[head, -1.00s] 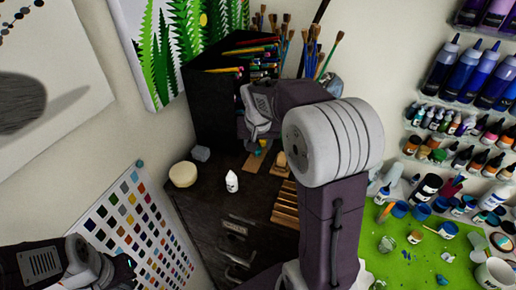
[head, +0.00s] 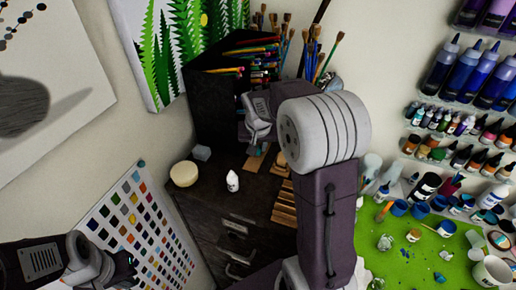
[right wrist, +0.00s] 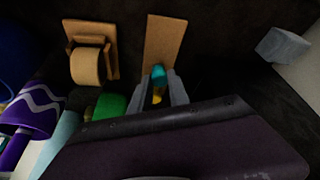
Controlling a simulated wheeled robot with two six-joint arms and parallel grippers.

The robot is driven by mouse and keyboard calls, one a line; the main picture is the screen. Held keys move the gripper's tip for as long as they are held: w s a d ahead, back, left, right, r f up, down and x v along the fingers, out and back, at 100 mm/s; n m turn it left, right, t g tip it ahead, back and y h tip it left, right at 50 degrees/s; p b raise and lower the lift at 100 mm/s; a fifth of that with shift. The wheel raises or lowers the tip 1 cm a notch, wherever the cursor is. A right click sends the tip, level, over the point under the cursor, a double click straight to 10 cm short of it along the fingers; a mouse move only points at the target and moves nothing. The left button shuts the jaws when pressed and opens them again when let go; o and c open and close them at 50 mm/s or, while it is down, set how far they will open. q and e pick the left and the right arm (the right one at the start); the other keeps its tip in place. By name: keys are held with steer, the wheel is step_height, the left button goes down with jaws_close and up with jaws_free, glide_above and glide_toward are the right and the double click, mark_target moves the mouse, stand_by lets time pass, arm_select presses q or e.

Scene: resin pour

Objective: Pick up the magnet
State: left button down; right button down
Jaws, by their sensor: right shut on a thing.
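My right gripper (right wrist: 160,92) is shut on a small teal and yellow thing (right wrist: 158,76), which looks like the magnet. Its teal end shows between the fingertips, with some yellow lower between the fingers. A flat wooden board (right wrist: 165,42) lies just beyond it; whether the held thing touches the board is not clear. In the head view the right gripper (head: 258,147) is above the dark cabinet top, partly hidden by my own arm. My left gripper (head: 125,268) is at the lower left, far from the cabinet top; its jaw gap is unclear.
A round cream container (head: 183,174), a white bottle (head: 232,182) and a grey block (head: 201,153) stand on the cabinet. A wooden holder with a roll (right wrist: 88,62) is beside the board. A black pencil organizer (head: 212,105) stands behind.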

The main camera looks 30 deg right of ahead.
step_height(320, 180, up, 4)
steer(key=shift+f+b, duration=0.1)
steer(key=shift+b, duration=0.75)
steer(key=s+d+r+b, duration=0.3)
steer(key=s+d+r, duration=0.4)
steer(key=s, duration=0.2)
steer(key=shift+s+f, duration=0.1)
steer(key=shift+s, duration=0.05)
